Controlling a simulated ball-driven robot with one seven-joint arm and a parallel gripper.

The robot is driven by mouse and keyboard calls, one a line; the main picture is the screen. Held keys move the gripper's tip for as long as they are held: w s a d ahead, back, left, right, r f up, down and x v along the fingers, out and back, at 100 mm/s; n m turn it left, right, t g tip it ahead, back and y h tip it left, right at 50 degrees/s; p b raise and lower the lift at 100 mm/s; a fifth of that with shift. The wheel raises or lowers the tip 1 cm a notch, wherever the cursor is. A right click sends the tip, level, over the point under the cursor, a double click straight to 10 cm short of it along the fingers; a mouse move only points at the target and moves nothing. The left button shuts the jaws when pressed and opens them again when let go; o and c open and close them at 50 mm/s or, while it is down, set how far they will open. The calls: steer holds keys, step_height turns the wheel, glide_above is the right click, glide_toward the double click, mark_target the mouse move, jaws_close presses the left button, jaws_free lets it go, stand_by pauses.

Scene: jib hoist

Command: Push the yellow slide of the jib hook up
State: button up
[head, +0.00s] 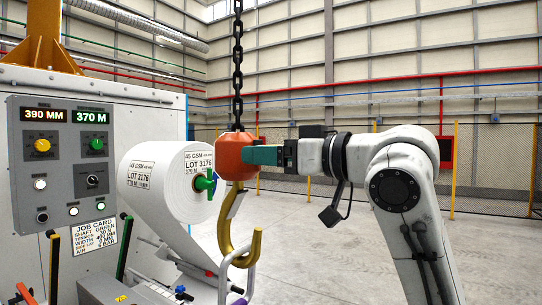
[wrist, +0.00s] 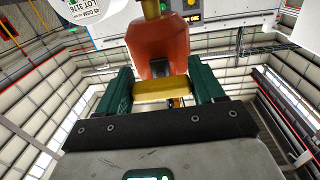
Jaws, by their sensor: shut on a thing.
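The orange hook block (head: 235,156) hangs upright on a black chain, with the yellow hook (head: 241,252) below it. The block also shows in the wrist view (wrist: 155,45). My gripper (head: 264,156) reaches the block from the right, level with it. In the wrist view its two green fingers (wrist: 162,84) stand on either side of the yellow slide (wrist: 162,92) and are shut on it. In the head view the near finger largely hides the slide, so its height on the block is hard to tell.
A white roll (head: 165,172) and a grey control panel (head: 65,165) stand left of the hook. A lilac curved handle (head: 224,270) is close beside the hook's lower end. The black chain (head: 238,65) rises above the block. The floor to the right is clear.

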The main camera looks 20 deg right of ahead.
steer(key=o, duration=1.3)
steer(key=shift+s+r, duration=0.15)
steer(key=shift+r, duration=0.1)
steer(key=shift+o, duration=0.7)
steer(key=shift+f, duration=0.1)
steer(key=b+v, duration=0.2)
steer(key=v, duration=0.8)
steer(key=shift+s+d+b, duration=0.25)
steer(key=shift+s+b, duration=0.05)
steer(key=shift+b, duration=0.05)
